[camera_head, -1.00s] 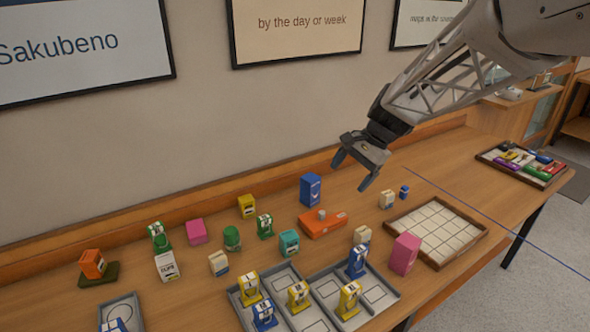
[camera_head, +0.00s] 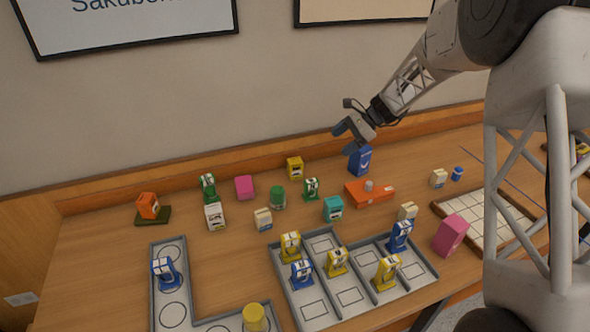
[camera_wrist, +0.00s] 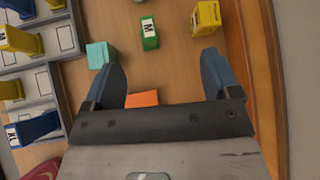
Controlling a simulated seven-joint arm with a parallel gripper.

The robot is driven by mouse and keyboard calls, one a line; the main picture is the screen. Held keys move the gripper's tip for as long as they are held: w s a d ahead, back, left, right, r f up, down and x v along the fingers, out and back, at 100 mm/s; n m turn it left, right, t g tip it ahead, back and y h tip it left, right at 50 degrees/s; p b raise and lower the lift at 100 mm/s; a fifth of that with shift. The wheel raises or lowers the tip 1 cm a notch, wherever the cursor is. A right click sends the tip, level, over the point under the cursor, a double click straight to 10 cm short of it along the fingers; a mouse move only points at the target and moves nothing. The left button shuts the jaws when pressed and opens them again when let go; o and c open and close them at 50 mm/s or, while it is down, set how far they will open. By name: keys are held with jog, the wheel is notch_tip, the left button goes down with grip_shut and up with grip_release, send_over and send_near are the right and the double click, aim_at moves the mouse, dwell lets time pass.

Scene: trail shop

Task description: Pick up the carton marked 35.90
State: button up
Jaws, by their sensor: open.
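No marking of 35.90 is legible, so I cannot tell which carton bears it. Carton-like boxes in the head view include a blue one (camera_head: 360,160), a white one (camera_head: 214,216), a teal one (camera_head: 333,209), a yellow one (camera_head: 294,167), a pink one (camera_head: 244,187) and small cream ones (camera_head: 263,219) (camera_head: 438,178). My gripper (camera_head: 347,138) is open and empty, above the table beside the blue box's top. In the wrist view its fingers (camera_wrist: 161,68) are spread, with the teal box (camera_wrist: 101,55), a green box marked M (camera_wrist: 149,33) and the yellow box (camera_wrist: 206,18) beyond.
An orange box (camera_head: 370,193) lies near the blue one. Grey divided trays (camera_head: 345,297) (camera_head: 155,297) with yellow and blue stands occupy the front. A larger pink box (camera_head: 450,235) stands beside a gridded tray (camera_head: 445,210) at right. The wall is close behind.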

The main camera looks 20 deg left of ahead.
jog(key=m+g+y, duration=0.2)
send_near(299, 160)
jog(key=x, duration=0.4)
jog(key=shift+s+r, duration=0.1)
jog(key=shift+a, duration=0.1)
jog(key=shift+x, duration=1.2)
jog(key=shift+x, duration=2.65)
jog(key=c, duration=1.2)
